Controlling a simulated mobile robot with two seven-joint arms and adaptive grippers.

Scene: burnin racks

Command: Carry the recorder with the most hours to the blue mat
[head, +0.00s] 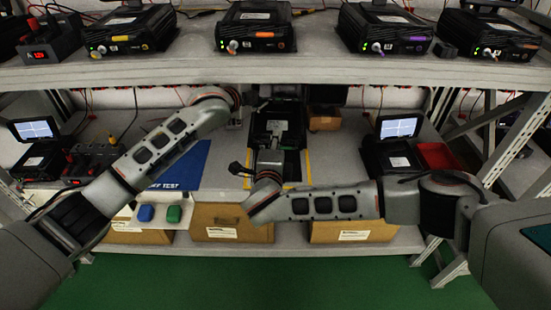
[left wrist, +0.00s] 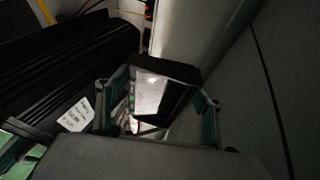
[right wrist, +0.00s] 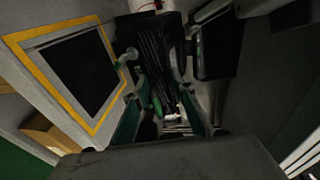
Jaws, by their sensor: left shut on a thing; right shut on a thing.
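The blue mat (head: 188,160) lies on the lower bench, left of centre, partly covered by my left arm. A black recorder (head: 288,116) is at the middle of that bench, partly hidden by the grippers. My left gripper (head: 258,104) is at its left side. In the left wrist view its fingers are shut on a dark box-shaped part (left wrist: 160,92) with a bright face, beside a black finned body (left wrist: 70,75). My right gripper (head: 268,152) is in front of the recorder, shut on a black ribbed thing (right wrist: 156,55), apparently the same recorder. Hour readings cannot be read.
Several recorders, such as one with an orange tag (head: 255,28), stand on the upper shelf (head: 330,68) overhead. A unit with a raised screen (head: 398,128) stands right, by a red tray (head: 437,156). A yellow-bordered area (right wrist: 85,75) is beside my right gripper. Cardboard boxes (head: 230,215) sit below.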

